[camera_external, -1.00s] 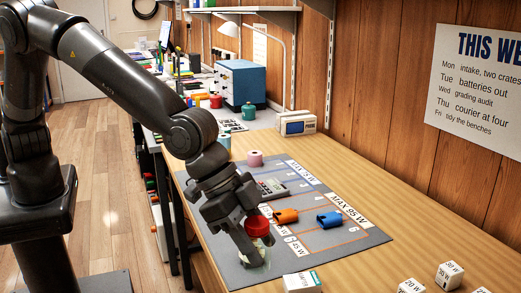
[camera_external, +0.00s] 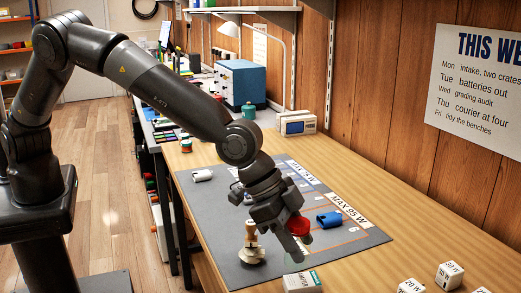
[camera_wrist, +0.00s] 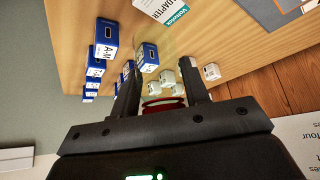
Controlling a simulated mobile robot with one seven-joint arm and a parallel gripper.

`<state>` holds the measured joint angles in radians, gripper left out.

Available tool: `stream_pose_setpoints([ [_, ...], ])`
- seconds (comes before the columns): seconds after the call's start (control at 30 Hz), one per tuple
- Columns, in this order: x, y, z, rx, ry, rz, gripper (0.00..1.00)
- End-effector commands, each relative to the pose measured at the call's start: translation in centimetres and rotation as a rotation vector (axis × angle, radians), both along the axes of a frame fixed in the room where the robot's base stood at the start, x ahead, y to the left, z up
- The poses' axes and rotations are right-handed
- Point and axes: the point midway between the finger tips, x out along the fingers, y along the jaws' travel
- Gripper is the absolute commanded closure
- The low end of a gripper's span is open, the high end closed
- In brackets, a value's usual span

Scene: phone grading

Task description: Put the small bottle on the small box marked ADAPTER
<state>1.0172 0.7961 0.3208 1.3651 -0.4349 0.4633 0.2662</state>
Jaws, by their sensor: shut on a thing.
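The small bottle has a red cap (camera_external: 298,226) and a clear body that is hard to make out. My gripper (camera_external: 300,250) is shut on it and holds it above the front right part of the grey mat. In the wrist view the red cap (camera_wrist: 163,104) shows between the two fingers (camera_wrist: 162,75). The small white and green box marked ADAPTER (camera_external: 301,283) stands at the bench's front, below and close to my fingertips; it also shows at the top of the wrist view (camera_wrist: 165,12). The gap between bottle and box is hard to judge.
A brown and pale upright object (camera_external: 251,246) stands on the grey mat (camera_external: 215,215), left of my gripper. A blue item (camera_external: 329,219) lies right of it. White wattage cubes (camera_external: 450,275) stand at the front right. Blue boxes (camera_wrist: 106,38) show in the wrist view.

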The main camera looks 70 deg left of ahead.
Motion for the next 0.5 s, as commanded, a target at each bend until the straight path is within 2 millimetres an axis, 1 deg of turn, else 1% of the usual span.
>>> stream_pose_setpoints([
  [0.03, 0.8, 0.2, -0.5, -0.001, 0.0, 0.003, 0.82],
  [0.13, 1.7, 0.5, -1.0, 0.0, -0.001, 0.001, 0.82],
  [0.27, 2.0, 0.5, -1.5, -0.001, 0.0, -0.001, 0.82],
  [0.5, 1.9, 0.6, -4.8, 0.001, 0.001, 0.0, 0.82],
])
